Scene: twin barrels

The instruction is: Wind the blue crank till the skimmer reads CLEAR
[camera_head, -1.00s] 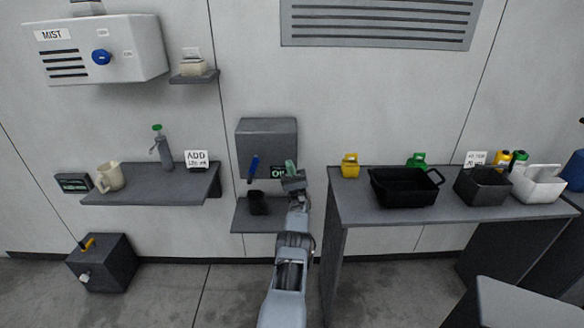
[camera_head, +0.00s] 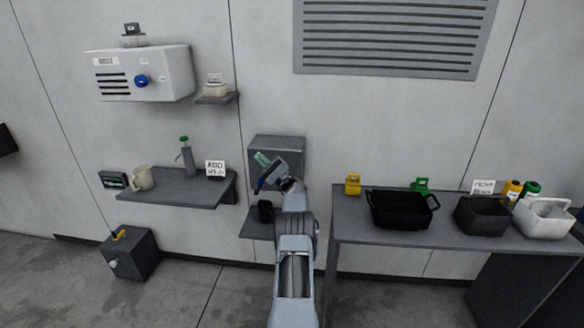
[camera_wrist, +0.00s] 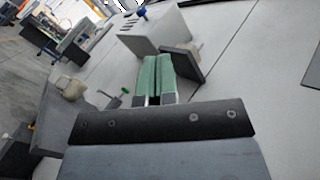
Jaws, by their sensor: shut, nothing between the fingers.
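The grey wall box (camera_head: 290,146) with the crank is behind my arm. A small part of the blue crank (camera_head: 259,184) shows below and left of my gripper. Most of the crank is hidden, and I cannot tell whether they touch. The box's small display is hidden behind my arm in the head view. My gripper (camera_head: 262,159) is in front of the box with its green fingertips pointing up and left. In the wrist view its green fingers (camera_wrist: 155,76) are close together and hold nothing. The crank is not visible in the wrist view.
A dark cup (camera_head: 265,211) stands on the small shelf under the box. To the left are a shelf (camera_head: 165,193) with a jug and pump, and the white MIST unit (camera_head: 165,72). To the right, a table (camera_head: 350,225) holds bins and bottles.

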